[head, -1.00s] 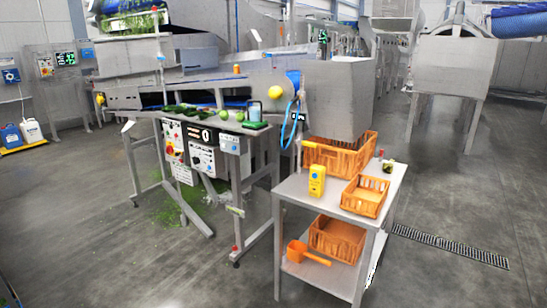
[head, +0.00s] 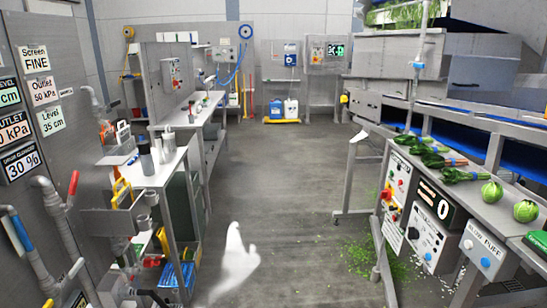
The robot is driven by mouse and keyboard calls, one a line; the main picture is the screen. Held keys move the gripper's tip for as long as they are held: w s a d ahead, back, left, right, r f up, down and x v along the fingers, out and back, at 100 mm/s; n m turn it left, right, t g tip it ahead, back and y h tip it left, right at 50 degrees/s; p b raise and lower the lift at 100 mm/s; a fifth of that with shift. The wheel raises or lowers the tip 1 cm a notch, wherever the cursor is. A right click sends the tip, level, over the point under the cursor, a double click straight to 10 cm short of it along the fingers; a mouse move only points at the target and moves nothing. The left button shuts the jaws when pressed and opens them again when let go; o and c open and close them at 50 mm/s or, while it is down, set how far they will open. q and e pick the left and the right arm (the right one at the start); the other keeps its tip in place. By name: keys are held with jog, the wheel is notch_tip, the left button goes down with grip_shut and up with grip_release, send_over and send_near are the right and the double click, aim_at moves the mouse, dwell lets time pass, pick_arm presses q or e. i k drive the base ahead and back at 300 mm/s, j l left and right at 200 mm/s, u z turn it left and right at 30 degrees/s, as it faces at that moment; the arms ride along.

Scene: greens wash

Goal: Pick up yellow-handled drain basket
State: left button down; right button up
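A grey box-shaped basket with a yellow handle (head: 121,192) is at the left in the head view, by the pipes and in front of a white-topped bench. It appears to be the drain basket; its inside is hidden. A pale, washed-out shape (head: 244,252) reaches up from the bottom, left of centre, over the floor. It looks like my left gripper, well to the right of the basket and apart from it. Its fingers are too faint to tell open from shut. My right gripper is not in view.
A grey panel with pipes and a red-handled valve (head: 73,184) stands at the near left. Bottles (head: 146,158) stand on the white bench (head: 160,175). Greens (head: 440,160) lie on a machine table at the right.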

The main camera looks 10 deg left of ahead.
aim_at(186, 255)
jog(key=i+u, duration=0.25)
jog(key=i, duration=0.6)
jog(key=i+u, duration=0.25)
jog(key=i, duration=0.65)
jog(key=i+l+u, duration=0.15)
jog(key=i+u, duration=0.35)
jog(key=i+l+u, duration=0.25)
jog(key=u, duration=0.2)
jog(key=i+l+u, duration=0.75)
jog(key=u, duration=0.2)
jog(key=i+l+u, duration=0.15)
jog(key=l+u, duration=0.3)
jog(key=i+l+u, duration=0.1)
jog(key=l+u, duration=0.4)
jog(key=j, duration=0.1)
